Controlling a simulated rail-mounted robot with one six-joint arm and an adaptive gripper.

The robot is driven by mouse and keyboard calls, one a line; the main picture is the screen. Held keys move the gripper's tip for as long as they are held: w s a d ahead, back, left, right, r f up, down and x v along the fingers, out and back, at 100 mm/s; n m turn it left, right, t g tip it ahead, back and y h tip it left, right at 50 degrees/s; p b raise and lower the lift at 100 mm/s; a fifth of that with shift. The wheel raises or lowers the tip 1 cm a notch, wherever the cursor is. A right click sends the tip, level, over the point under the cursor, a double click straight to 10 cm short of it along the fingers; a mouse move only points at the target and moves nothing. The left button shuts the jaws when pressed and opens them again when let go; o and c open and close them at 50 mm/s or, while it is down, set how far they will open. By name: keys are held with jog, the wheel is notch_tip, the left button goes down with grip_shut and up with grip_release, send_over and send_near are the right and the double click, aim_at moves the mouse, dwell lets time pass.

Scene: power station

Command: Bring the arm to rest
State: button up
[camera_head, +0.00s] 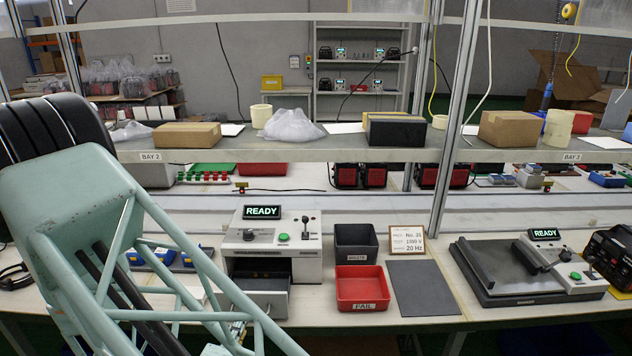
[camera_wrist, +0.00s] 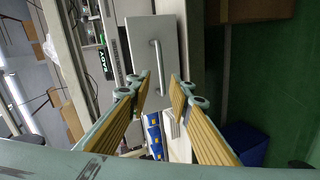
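My pale green arm (camera_head: 95,230) fills the left of the head view and reaches in front of the bench. My gripper (camera_wrist: 162,86) shows in the wrist view as two fingers with yellow ribbed pads. The fingers are apart and nothing is between their pads. Beyond the fingertips is the grey drawer front with a metal handle (camera_wrist: 158,62); the fingers appear apart from it. In the head view the drawer (camera_head: 262,300) sits pulled out below the tester marked READY (camera_head: 270,238). The gripper itself is not clearly visible in the head view.
On the bench are a black bin (camera_head: 356,243), a red FAIL tray (camera_head: 362,288), a grey mat (camera_head: 422,288) and a second READY tester (camera_head: 545,262). A shelf (camera_head: 370,150) with boxes runs above. Blue items (camera_wrist: 153,132) lie beyond the fingers.

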jog(key=w+r+m+g, duration=0.1)
jog(key=w, duration=0.1)
jog(key=w+d+r+m, duration=0.1)
jog(key=w+r+m, duration=0.1)
jog(key=w+d+r+m+g, duration=0.1)
jog(key=w, duration=0.1)
jog(key=shift+w+d+r+g+y, duration=0.1)
jog(key=shift+d+r+g+y, duration=0.1)
jog(key=shift+r+g+y, duration=0.15)
jog(key=d+r+m+g+y, duration=0.2)
jog(key=d+r+m+g, duration=0.35)
jog(key=d+r, duration=1.65)
jog(key=s+d+r+m, duration=0.1)
jog(key=s+d+r, duration=0.3)
jog(key=s, duration=0.8)
jog(key=s+d+r+m+g+h, duration=0.1)
jog(key=s+d+r, duration=0.3)
jog(key=s, duration=0.9)
jog(key=s+d+r+m+h, duration=0.1)
jog(key=s+d+r+m, duration=0.2)
jog(key=s+d, duration=0.5)
jog(key=s+r, duration=0.1)
jog(key=s, duration=0.3)
jog(key=shift+s+d+r+g, duration=0.15)
jog(key=shift+s+d+g, duration=0.15)
jog(key=shift+s+d, duration=0.1)
